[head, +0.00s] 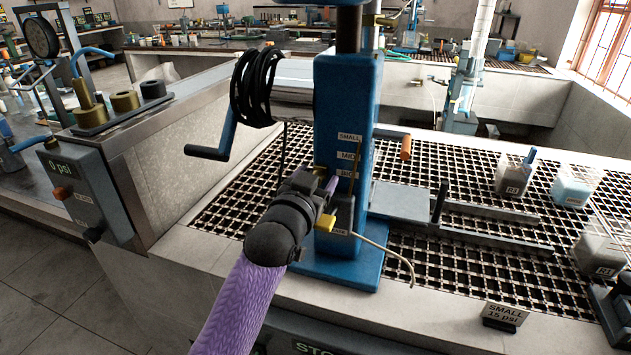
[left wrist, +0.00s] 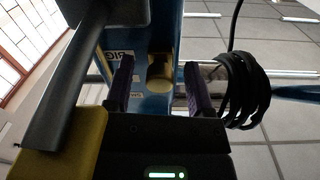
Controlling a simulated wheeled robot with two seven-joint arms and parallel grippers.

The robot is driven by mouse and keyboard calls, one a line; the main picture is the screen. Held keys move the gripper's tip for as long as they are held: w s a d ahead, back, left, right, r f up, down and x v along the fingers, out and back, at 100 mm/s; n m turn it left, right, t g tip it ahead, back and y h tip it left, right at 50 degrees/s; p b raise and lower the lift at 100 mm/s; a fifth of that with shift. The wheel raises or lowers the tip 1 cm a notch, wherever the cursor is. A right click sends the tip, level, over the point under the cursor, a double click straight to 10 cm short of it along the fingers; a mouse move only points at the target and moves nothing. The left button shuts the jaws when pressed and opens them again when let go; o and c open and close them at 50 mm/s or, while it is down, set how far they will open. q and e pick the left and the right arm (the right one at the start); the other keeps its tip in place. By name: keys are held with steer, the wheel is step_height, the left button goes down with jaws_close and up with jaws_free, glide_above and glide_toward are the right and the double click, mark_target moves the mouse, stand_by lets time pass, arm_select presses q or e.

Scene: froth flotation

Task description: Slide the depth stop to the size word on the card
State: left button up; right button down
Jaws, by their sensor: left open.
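The card (head: 505,315) at the front right reads "SMALL 15 psi". The blue column (head: 345,105) carries labels stacked from top to bottom: SMALL (head: 349,137), MID (head: 348,156) and BIG (head: 347,174). My left gripper (head: 328,182) is at the column's left front side, near the height of BIG. In the left wrist view its dark fingers (left wrist: 155,88) are open, with a brassy yellow round piece (left wrist: 160,72) between them, probably the depth stop; contact cannot be told. The BIG label (left wrist: 126,54) shows beside one finger. My right gripper is out of view.
A black hose coil (head: 258,85) and blue crank (head: 220,140) are at left. Labelled beakers (head: 514,176) stand on the grating at right. A gauge box (head: 80,190) reads 0 psi.

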arm_select(q)
steer(key=shift+c, duration=0.3)
jaws_close()
stand_by(1.1)
